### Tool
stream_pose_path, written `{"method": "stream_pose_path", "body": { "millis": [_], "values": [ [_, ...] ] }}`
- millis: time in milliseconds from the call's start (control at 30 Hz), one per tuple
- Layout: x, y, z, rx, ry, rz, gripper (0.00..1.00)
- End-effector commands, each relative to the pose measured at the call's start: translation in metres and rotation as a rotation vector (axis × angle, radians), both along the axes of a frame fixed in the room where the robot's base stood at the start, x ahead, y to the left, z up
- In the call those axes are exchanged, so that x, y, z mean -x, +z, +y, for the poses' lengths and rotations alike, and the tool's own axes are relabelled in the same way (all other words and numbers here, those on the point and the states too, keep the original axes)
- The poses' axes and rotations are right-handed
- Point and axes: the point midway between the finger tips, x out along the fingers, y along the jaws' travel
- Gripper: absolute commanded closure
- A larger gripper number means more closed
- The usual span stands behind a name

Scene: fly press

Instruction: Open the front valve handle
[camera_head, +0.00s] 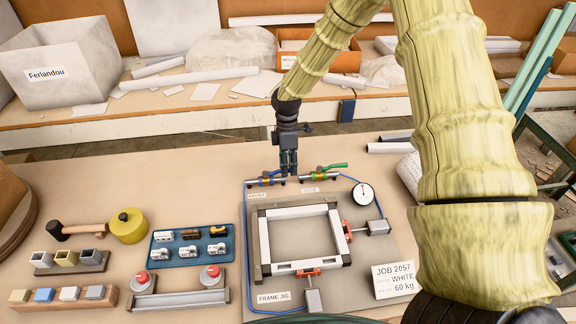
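The left valve (266,179) has a yellow body and lies on a metal pipe at the back left of the jig board. A label below it seems to read FRONT (257,195). Its handle is small and partly unclear, close to the pipe. The right valve (321,174) has a green handle (335,166) angled up to the right, above a second label that is too small to read surely. My gripper (288,172) points down between the two valves, just right of the left one. Its dark fingers look close together. Contact with the pipe cannot be told.
A white frame (300,209) sits in the jig with red clamps at its front (308,273) and right (347,230). Blue hoses run from the pipes, and a round gauge (362,193) stands right. A blue tray (193,261), mallet (85,230) and yellow tin (128,225) lie left.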

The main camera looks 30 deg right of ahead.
Motion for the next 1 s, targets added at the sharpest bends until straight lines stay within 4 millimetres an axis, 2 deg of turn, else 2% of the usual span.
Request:
{"method": "stream_pose_path", "body": {
  "millis": [300, 433, 1000],
  "values": [
    [0.001, 0.0, 0.001, -0.001, 0.0, 0.002, 0.64],
    [-0.001, 0.008, 0.0, -0.001, -0.001, 0.001, 0.64],
    [-0.018, 0.098, -0.007, -0.001, -0.001, 0.001, 0.64]
  ]
}}
